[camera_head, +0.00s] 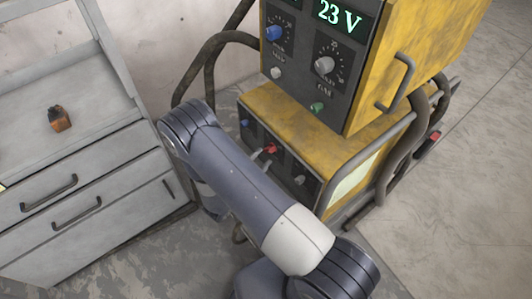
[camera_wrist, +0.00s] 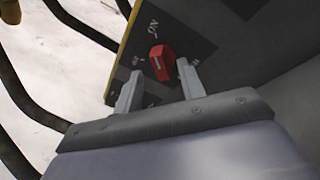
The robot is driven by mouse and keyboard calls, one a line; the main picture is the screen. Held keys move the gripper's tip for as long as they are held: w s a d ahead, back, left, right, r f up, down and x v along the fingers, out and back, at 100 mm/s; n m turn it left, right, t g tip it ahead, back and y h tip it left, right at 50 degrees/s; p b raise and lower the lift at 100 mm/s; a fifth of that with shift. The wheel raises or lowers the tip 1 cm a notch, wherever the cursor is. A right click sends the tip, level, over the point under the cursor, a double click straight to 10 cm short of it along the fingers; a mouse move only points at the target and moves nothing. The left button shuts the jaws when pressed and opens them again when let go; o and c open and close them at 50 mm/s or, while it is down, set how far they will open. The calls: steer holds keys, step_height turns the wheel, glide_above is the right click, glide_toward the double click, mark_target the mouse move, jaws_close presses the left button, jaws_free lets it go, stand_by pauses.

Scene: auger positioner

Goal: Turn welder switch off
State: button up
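The red welder switch (camera_head: 271,149) is on the dark front panel of the lower yellow welder unit (camera_head: 272,103). In the wrist view the red knob (camera_wrist: 162,63) shows close up, with a white "ON" label above it. Its white mark points roughly up toward that label; smaller labels to its left are too blurred to read. My gripper (camera_wrist: 159,70) is open, with one finger on each side of the knob. A small gap seems to show beside the fingers; contact cannot be told. In the head view the fingertips (camera_head: 262,157) are just left of and below the switch.
The upper welder box (camera_head: 390,70) with a "23 V" display and several knobs stands above the switch panel. Dark hoses (camera_head: 205,65) loop at its left. A grey drawer cabinet (camera_head: 90,160) stands left, bearing a small brown object (camera_head: 60,120). Floor is clear at right.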

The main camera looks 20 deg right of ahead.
mark_target(270, 149)
steer(key=shift+x, duration=1.55)
steer(key=shift+c, duration=0.4)
jaws_close()
